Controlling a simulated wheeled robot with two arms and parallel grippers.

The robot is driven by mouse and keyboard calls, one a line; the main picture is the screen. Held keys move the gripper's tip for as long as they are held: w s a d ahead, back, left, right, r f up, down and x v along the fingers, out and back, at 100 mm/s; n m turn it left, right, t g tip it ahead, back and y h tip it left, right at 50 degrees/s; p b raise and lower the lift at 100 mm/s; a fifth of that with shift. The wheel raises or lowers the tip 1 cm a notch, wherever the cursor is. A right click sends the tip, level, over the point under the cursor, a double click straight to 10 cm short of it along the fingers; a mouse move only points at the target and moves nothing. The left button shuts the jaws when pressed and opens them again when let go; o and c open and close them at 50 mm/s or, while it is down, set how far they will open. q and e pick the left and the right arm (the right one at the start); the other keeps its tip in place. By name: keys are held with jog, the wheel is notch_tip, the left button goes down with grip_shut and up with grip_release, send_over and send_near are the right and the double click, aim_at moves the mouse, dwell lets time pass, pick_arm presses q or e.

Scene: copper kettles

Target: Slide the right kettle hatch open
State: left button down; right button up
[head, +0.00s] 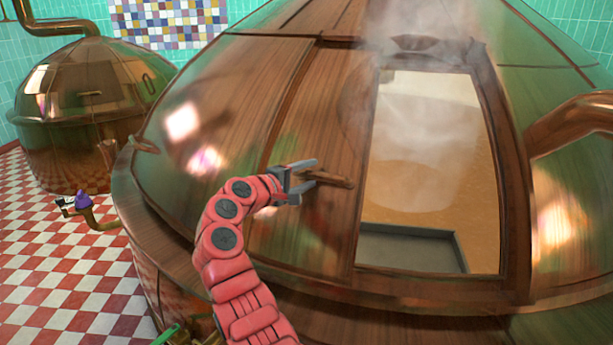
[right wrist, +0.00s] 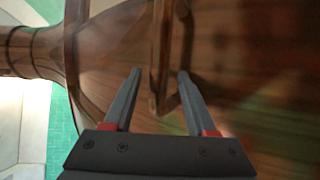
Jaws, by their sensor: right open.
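The right kettle (head: 190,150) is a large copper dome filling most of the head view. Its hatch panel (head: 335,110) lies left of a wide opening (head: 415,190), through which a pale tan inside and rising steam show. A bar-like handle (head: 335,181) sits on the panel. My right gripper (head: 308,178) is open at the handle's left end. In the right wrist view, the handle (right wrist: 157,65) shows between and beyond the open fingers (right wrist: 160,75); I cannot tell whether they touch it. My left gripper is not in view.
A smaller copper kettle (head: 85,110) stands at the back left. A copper pipe (head: 575,118) joins the dome at right. A brass fitting with a purple top (head: 84,203) sticks out at left. Red and white checkered floor (head: 60,270) lies clear at left.

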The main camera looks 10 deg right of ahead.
jog(key=v, duration=1.7)
jog(key=shift+a+f, duration=0.1)
jog(key=shift+a, duration=0.05)
